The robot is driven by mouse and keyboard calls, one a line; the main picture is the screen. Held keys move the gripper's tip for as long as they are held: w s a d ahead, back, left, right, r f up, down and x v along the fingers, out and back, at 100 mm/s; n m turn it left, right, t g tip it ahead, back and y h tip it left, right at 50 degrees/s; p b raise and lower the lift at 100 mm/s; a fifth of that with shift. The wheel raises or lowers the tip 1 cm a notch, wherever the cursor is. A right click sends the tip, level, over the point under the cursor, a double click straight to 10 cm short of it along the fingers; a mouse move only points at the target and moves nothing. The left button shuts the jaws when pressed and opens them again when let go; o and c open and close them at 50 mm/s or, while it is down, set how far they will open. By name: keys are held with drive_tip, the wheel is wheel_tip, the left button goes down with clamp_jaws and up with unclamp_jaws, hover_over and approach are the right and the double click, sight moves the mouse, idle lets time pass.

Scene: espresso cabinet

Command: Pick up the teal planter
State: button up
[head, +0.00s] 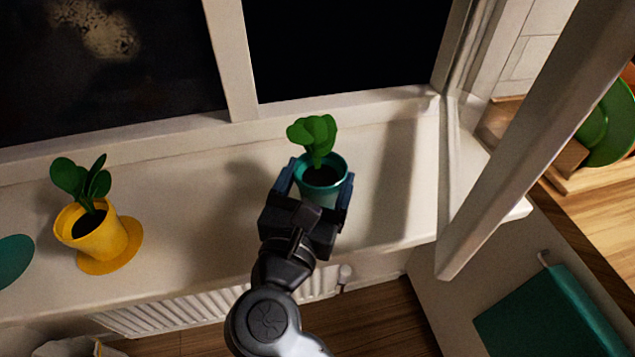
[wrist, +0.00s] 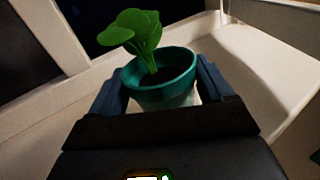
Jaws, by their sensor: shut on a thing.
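The teal planter (head: 326,190) is a small pot with dark soil and a green leafy plant, over the white windowsill. It also shows in the wrist view (wrist: 165,95), upright or only slightly tilted, between the two fingers. My gripper (head: 318,184) is shut on the planter, one finger on each side of it. In the wrist view my gripper (wrist: 163,90) hides the lower part of the pot. I cannot tell whether its base touches the sill.
A yellow planter (head: 101,238) on a yellow saucer (head: 129,256) stands on the sill (head: 190,215) at left. A teal disc (head: 12,258) lies at the far left. An open window sash (head: 535,150) juts out at right. A radiator (head: 180,312) is below the sill.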

sight(318, 136)
drive_tip(key=shift+r, duration=4.35)
